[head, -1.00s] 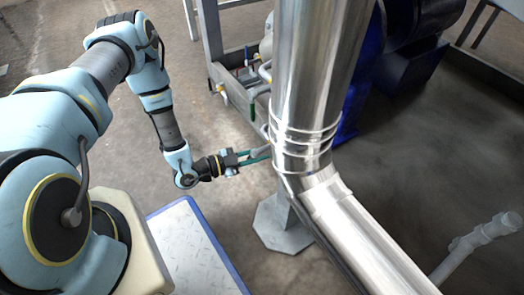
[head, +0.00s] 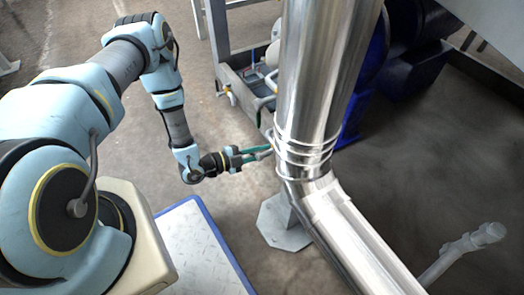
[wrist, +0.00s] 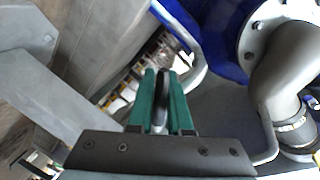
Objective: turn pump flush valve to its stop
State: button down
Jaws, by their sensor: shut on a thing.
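My gripper (head: 264,152) reaches right, low beside the large shiny pipe, its green fingers close to the pipe's left edge. In the wrist view the green fingers (wrist: 161,95) stand on either side of a narrow grey lever (wrist: 160,104), which I take to be the flush valve's handle. The fingers are shut on this lever. The valve body is hidden behind the fingers and the pipe, so I cannot tell how far the handle is from its stop.
The shiny steel pipe (head: 325,75) rises just right of my gripper and bends toward the lower right. A grey post foot (head: 284,225) stands below it. Blue machinery (head: 356,112) and a metal frame (head: 218,45) lie behind. Open floor is left of the frame.

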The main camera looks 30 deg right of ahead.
jog(key=shift+a, duration=0.15)
jog(key=c, duration=0.9)
grip_release()
jog(key=shift+o, duration=0.3)
